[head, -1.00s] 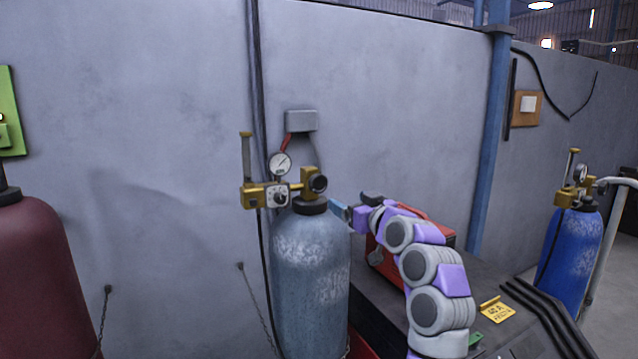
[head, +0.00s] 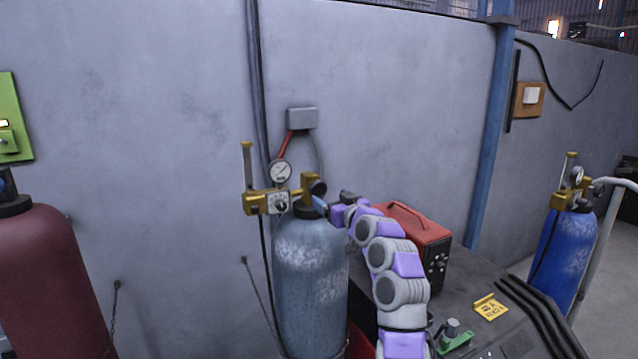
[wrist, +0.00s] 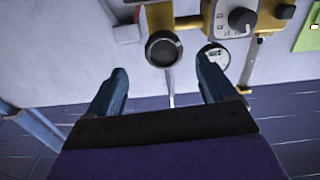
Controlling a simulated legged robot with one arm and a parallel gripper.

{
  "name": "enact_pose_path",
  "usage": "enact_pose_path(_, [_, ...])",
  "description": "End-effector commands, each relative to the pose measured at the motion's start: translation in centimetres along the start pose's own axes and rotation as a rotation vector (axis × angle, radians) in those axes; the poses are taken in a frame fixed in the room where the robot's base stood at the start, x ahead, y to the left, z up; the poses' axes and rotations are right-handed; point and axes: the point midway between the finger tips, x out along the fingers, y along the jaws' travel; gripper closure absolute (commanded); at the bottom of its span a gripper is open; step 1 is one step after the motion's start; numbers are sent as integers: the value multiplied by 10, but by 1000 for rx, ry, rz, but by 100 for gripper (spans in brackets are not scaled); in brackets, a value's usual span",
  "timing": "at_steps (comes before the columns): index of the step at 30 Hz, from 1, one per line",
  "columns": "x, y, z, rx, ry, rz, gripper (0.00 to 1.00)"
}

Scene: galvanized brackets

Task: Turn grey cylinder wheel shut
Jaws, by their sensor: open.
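The grey cylinder (head: 311,270) stands upright against the wall, with a brass valve and regulator (head: 258,203) on top. Its dark round wheel (head: 318,187) sits at the right side of the brass valve; it also shows in the wrist view as a dark round knob (wrist: 163,49). My gripper (head: 326,207) is beside the valve, just below and right of the wheel. In the wrist view my gripper (wrist: 160,85) is open, its two blue fingers apart, with the wheel ahead between their directions and nothing held. The head view hides part of the gripper behind my arm.
A pressure gauge (head: 281,171) sits above the regulator. A red box (head: 413,237) stands on the dark bench right of the cylinder, close behind my arm. A maroon cylinder (head: 45,275) is at left, a blue cylinder (head: 567,250) at right.

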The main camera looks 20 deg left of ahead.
Motion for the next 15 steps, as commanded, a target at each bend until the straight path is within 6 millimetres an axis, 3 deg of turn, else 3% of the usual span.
enact_pose_path(15, [39,0,-3,4,1,-3,16])
